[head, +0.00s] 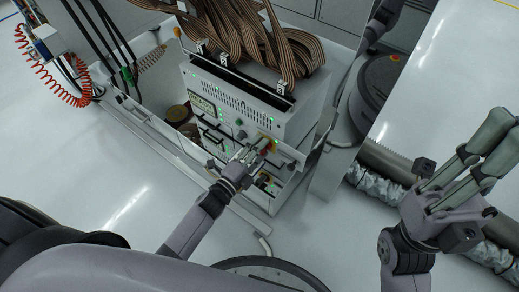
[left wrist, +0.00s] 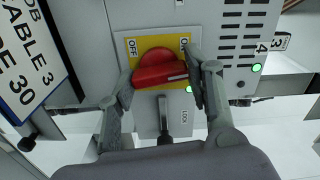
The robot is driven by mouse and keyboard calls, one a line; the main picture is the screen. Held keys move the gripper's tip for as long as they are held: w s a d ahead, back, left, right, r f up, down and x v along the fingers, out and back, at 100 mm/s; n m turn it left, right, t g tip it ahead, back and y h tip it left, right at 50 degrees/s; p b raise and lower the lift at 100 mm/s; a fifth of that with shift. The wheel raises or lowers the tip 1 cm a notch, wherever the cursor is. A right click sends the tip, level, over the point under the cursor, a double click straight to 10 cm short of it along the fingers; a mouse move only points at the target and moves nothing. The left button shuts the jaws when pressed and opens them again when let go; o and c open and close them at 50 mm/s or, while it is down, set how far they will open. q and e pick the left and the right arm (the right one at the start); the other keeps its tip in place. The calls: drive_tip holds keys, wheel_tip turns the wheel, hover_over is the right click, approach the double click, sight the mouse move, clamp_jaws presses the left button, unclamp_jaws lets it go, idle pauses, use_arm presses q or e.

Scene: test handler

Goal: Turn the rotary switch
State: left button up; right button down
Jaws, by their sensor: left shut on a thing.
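The rotary switch (left wrist: 157,66) is a red knob on a yellow plate, marked OFF at the upper left and ON at the upper right in the left wrist view. Its grip bar lies nearly level, slightly tilted. My left gripper (left wrist: 166,78) is shut on the knob, one finger on each side of it. In the head view my left gripper (head: 252,154) is at the lower right of the cabinet's front panel and mostly hides the switch. My right gripper (head: 497,140) is at the right, away from the cabinet, its fingers extended and apart, holding nothing visible.
The white cabinet (head: 238,98) carries brown ribbon cables (head: 235,35) on top. A sign (left wrist: 28,62) is left of the switch and a vent panel is right of it. A red coiled hose (head: 38,68) hangs at the left. A large grey hose (head: 385,160) lies at the right.

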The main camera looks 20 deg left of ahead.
use_arm(q)
drive_tip(key=shift+m, duration=0.8)
drive_tip(key=o, duration=1.1)
drive_tip(key=shift+o, duration=0.2)
drive_tip(key=v, duration=1.2)
drive_tip(key=shift+r, duration=0.1)
